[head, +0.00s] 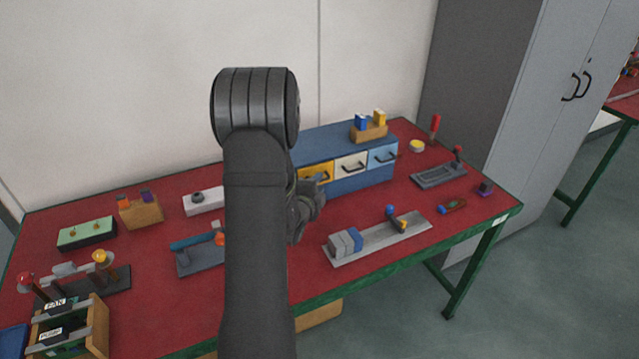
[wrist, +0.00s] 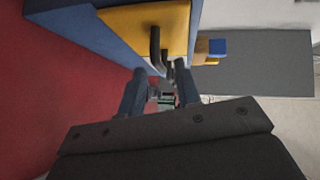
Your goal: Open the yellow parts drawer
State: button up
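The yellow drawer (head: 316,174) is the left one of three fronts in a blue cabinet (head: 345,142) at the back of the table. Its front looks about level with the white drawer beside it, though my arm hides its left part. In the wrist view the yellow front (wrist: 135,22) fills the top, with a dark bar handle (wrist: 155,43) standing out from it. My gripper (wrist: 161,72) is open, its two fingers apart with the handle end near the gap between their tips. I cannot tell whether they touch it. In the head view my gripper (head: 308,198) is partly hidden behind my arm.
A white drawer (head: 350,164) and a light blue drawer (head: 383,155) sit to the right. A wooden block with blue and yellow pieces (head: 369,132) stands on the cabinet. A grey rail fixture (head: 375,238) lies in front. Red tabletop (head: 350,212) shows between fixture and cabinet.

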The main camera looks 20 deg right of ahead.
jog(key=shift+x, duration=0.85)
grip_shut()
jog(key=s, duration=1.1)
grip_release()
jog(key=v, duration=1.7)
jog(key=shift+s+a, duration=0.15)
